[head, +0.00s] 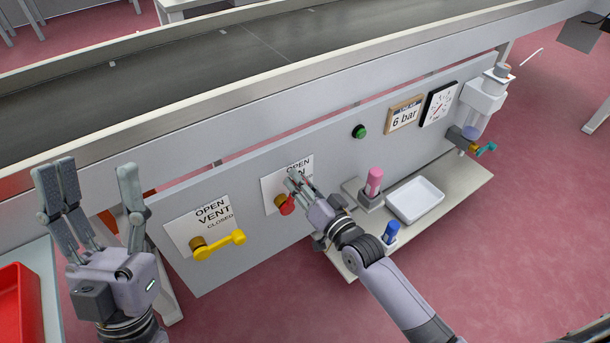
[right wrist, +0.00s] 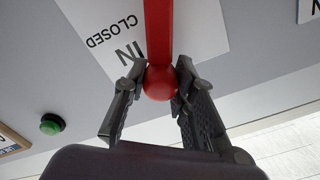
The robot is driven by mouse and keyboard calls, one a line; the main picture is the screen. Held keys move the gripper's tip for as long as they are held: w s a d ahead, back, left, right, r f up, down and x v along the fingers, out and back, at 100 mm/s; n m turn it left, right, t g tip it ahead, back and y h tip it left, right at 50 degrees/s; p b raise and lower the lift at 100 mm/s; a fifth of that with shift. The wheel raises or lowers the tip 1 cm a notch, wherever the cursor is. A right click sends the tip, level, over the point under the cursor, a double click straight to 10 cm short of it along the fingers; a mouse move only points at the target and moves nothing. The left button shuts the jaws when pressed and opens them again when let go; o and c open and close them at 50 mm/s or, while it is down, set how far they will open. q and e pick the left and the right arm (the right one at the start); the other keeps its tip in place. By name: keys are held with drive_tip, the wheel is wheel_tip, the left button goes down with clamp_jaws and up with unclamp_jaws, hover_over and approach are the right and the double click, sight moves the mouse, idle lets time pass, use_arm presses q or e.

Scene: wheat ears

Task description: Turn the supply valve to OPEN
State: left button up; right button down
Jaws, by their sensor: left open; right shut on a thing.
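The supply valve has a red lever (head: 288,207) on a white plate (head: 270,190) marked OPEN and IN, on the grey panel. My right gripper (head: 297,182) covers part of the plate and lever in the head view. In the right wrist view my right gripper (right wrist: 158,88) is shut on the lever's round red knob (right wrist: 160,83), one finger on each side. The red lever arm (right wrist: 159,30) runs up from the knob over the plate, beside the words IN and CLOSED. My left gripper (head: 92,185) is open and empty, left of the panel.
A yellow vent lever (head: 222,246) sits left of the supply valve. A green button (head: 360,131), a 6 bar sign (head: 405,117) and a gauge (head: 439,103) are to the right. A shelf below holds a white tray (head: 415,201), a pink bottle (head: 374,181) and a blue bottle (head: 391,231).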

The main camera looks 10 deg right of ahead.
drive_tip(key=shift+s+a+r+n+p, duration=0.2)
drive_tip(key=shift+a+n+p, duration=0.15)
drive_tip(key=shift+n+p, duration=0.15)
use_arm(q)
drive_tip(key=w+f+g+y+p, duration=0.2)
drive_tip(key=w+f+g+y, duration=0.1)
drive_tip(key=w+f+g, duration=0.5)
use_arm(e)
drive_tip(key=shift+s+a+r+n, duration=0.1)
drive_tip(key=shift+a+n, duration=0.4)
drive_tip(key=shift+n, duration=0.1)
drive_tip(key=shift+s+a+n+p, duration=0.15)
drive_tip(key=shift+a+n+p, duration=0.3)
drive_tip(key=shift+n, duration=0.15)
drive_tip(key=shift+s+a+n+p, duration=0.15)
drive_tip(key=shift+a+n+p, duration=0.2)
drive_tip(key=shift+n+p, duration=0.15)
use_arm(q)
wheel_tip(320, 180, down, 13)
drive_tip(key=a+g+y, duration=0.1)
drive_tip(key=g+y, duration=0.1)
drive_tip(key=g, duration=0.5)
drive_tip(key=shift+s, duration=0.15)
use_arm(e)
drive_tip(key=shift+a, duration=0.1)
use_arm(q)
drive_tip(key=shift+f, duration=0.1)
use_arm(e)
drive_tip(key=c, duration=1.3)
unclamp_jaws()
